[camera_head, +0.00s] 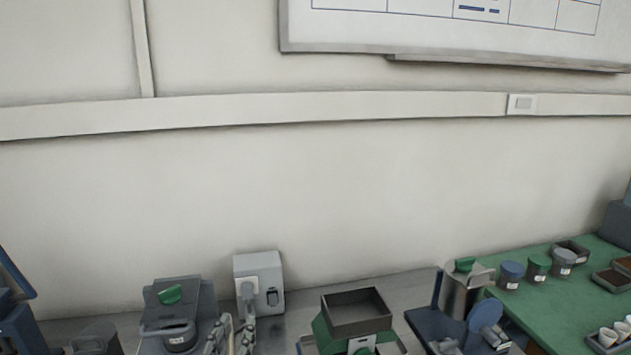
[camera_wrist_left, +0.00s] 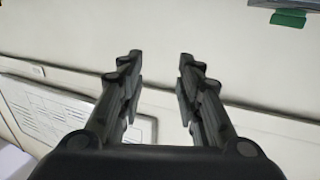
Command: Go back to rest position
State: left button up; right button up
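My left gripper (camera_head: 232,336) shows at the bottom of the head view, in front of a grey wall box. In the left wrist view the left gripper (camera_wrist_left: 158,85) has its two fingers apart with nothing between them. The wall and the whiteboard (camera_wrist_left: 60,110) lie behind the fingers there. My right gripper is not in either view.
A grey device with a green knob (camera_head: 171,294) stands left of the gripper, close to it. A grey socket box (camera_head: 262,276) is right behind. An open dark box (camera_head: 356,310) and a blue device (camera_head: 485,316) stand rightward. A green mat (camera_head: 545,300) holds several jars.

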pick_arm(q)
jog(key=s+a+f+n+g+y, duration=0.1)
jog(key=s+a+f+g+y, duration=0.35)
jog(key=s+f, duration=0.8)
jog(key=s+f+m+g+h, duration=0.1)
jog(key=s+f+g, duration=0.35)
jog(key=s, duration=0.45)
jog(key=s+f+m+g+h, duration=0.15)
jog(key=s+f+g, duration=0.3)
jog(key=s, duration=0.45)
notch_tip(320, 180, down, 29)
jog(key=s+g+b, duration=0.2)
jog(key=b, duration=0.2)
jog(key=s+a+f+b, duration=0.1)
jog(key=s+f+b, duration=0.1)
jog(key=s+f, duration=0.6)
jog(key=s+a+f+g+b, duration=0.1)
jog(key=s+a+f, duration=0.1)
jog(key=s+f, duration=0.6)
notch_tip(320, 180, down, 4)
jog(key=shift+s+a+r+b, duration=0.1)
jog(key=shift+s+a+b, duration=0.2)
jog(key=shift+s+b, duration=0.05)
jog(key=shift+o, duration=0.4)
jog(key=shift+n, duration=0.25)
